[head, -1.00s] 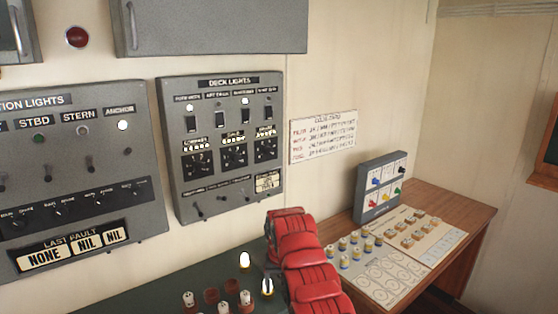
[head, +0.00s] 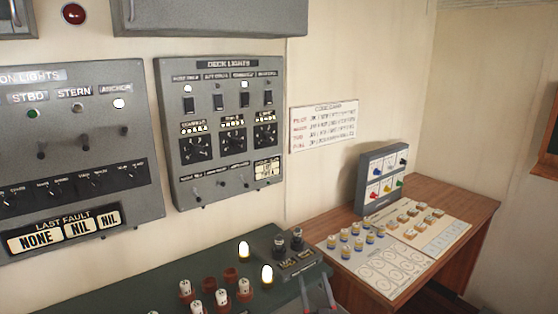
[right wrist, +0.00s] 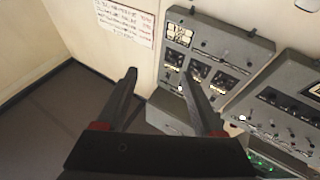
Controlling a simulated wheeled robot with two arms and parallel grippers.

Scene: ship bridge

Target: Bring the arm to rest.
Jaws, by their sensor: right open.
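My right gripper (head: 319,294) shows only in part at the bottom edge of the head view, low in front of the right end of the dark green bench. In the right wrist view my right gripper (right wrist: 160,75) has its two dark fingers spread wide apart, with nothing between them. The rest of my right arm is out of the head view. My left gripper is not in view.
The green bench (head: 150,286) holds white lamps, red sockets and a grey box (head: 290,252) with dark knobs. A wooden desk (head: 470,205) with boards stands at right. The deck lights panel (head: 222,130) hangs on the wall.

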